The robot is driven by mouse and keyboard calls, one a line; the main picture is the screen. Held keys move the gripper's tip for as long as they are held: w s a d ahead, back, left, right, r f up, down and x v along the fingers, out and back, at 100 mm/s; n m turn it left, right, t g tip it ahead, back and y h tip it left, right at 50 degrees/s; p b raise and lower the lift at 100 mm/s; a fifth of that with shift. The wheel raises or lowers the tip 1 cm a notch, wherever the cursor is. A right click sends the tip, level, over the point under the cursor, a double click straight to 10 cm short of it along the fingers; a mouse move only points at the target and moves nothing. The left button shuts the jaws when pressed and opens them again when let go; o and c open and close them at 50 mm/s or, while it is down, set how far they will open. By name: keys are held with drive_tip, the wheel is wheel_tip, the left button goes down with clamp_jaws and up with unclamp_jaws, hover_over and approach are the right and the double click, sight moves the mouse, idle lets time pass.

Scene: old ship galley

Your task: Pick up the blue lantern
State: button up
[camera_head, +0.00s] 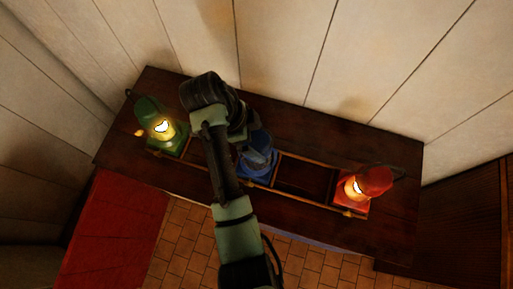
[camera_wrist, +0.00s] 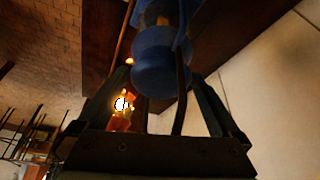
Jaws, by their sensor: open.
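The blue lantern (camera_head: 259,158) stands on the long dark table, near the middle, in the head view. My arm partly covers its left side. In the wrist view the blue lantern (camera_wrist: 163,62) fills the top middle, with its rounded cap facing my gripper. Its thin wire handle (camera_wrist: 181,105) reaches back between the fingers. My gripper (camera_wrist: 160,76) is open, with one finger on each side of the lantern's cap in the picture. Whether the fingers touch it I cannot tell. In the head view my gripper is mostly hidden behind my arm.
A lit green lantern (camera_head: 170,139) stands at the table's left end. A lit red lantern (camera_head: 375,181) stands near the right end. A shallow divided tray (camera_head: 305,199) lies along the table (camera_head: 400,225). A pale plank wall (camera_head: 290,50) rises close behind it.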

clamp_jaws()
drive_tip(key=shift+w+r, duration=0.1)
idle(0.3)
drive_tip(key=shift+r, duration=0.1)
